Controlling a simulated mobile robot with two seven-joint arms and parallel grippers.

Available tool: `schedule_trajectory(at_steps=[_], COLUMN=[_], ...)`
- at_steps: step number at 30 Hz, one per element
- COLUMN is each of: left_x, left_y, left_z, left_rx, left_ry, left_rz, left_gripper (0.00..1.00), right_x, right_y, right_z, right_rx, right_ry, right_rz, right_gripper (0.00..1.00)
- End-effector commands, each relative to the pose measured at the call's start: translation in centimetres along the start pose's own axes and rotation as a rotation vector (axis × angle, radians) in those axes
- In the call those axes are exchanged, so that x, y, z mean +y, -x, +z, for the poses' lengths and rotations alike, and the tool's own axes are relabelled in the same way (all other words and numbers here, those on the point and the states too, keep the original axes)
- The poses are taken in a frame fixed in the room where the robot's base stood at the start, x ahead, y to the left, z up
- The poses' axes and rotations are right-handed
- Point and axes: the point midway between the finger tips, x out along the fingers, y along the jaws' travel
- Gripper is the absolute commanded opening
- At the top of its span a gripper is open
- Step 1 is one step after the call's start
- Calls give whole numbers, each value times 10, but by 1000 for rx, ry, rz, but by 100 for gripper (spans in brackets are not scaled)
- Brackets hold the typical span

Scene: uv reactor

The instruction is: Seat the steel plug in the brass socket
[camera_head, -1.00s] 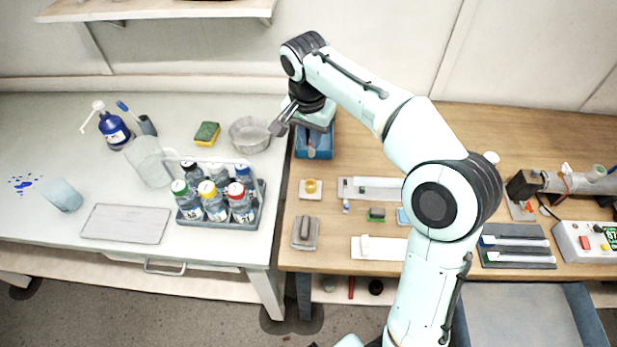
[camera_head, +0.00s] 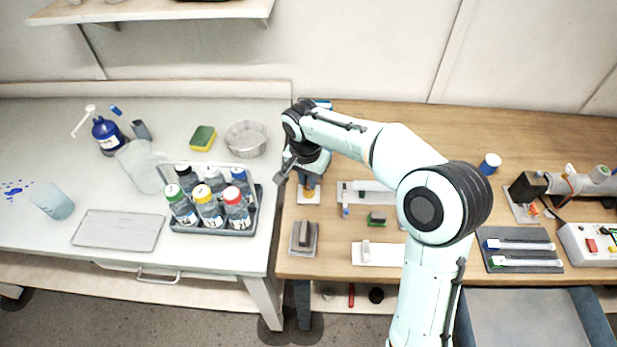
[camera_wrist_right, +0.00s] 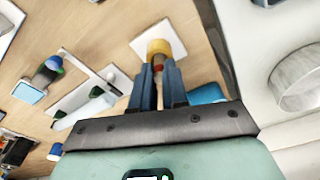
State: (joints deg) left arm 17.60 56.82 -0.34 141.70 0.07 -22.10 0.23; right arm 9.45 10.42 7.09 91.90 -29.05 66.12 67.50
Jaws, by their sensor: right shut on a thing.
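The brass socket (camera_wrist_right: 158,47) is a yellow ring on a small white plate (camera_wrist_right: 172,35) at the wood bench's left side. In the head view its plate (camera_head: 308,198) shows just below my right gripper (camera_head: 310,180). The right gripper points down over the socket. In the wrist view its two blue-grey fingers (camera_wrist_right: 158,68) straddle a small piece with a red part, taken as the steel plug (camera_wrist_right: 158,72), mostly hidden by the fingers. The plug's lower end is hidden, so I cannot tell whether it is inside the socket. My left gripper is out of view.
A grey plate with a block (camera_head: 303,238) lies in front, and a white rail tray (camera_head: 370,190) to the right. A bottle rack (camera_head: 245,228) and a metal bowl (camera_head: 246,138) stand on the left bench.

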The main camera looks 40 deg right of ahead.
Motion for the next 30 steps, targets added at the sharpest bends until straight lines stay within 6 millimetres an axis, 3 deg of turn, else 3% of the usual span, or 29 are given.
schedule_trajectory(at_steps=[6, 7, 9, 20, 23, 30], left_x=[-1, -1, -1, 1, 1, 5], left_y=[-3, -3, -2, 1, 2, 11], left_z=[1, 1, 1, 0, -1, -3], left_rx=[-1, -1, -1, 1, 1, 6], left_ry=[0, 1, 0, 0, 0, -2], left_rz=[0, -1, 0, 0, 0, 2], left_gripper=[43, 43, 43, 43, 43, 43], right_x=[0, 0, 0, 0, -1, -1], right_y=[-3, -4, -3, 2, 14, 65], right_z=[1, 1, 0, 0, 0, 0], right_rx=[0, 0, 0, 0, 2, 2], right_ry=[0, 0, 0, 0, 0, 0], right_rz=[0, 0, 0, -1, -2, -6], right_gripper=[0, 17, 39, 39, 39, 39])
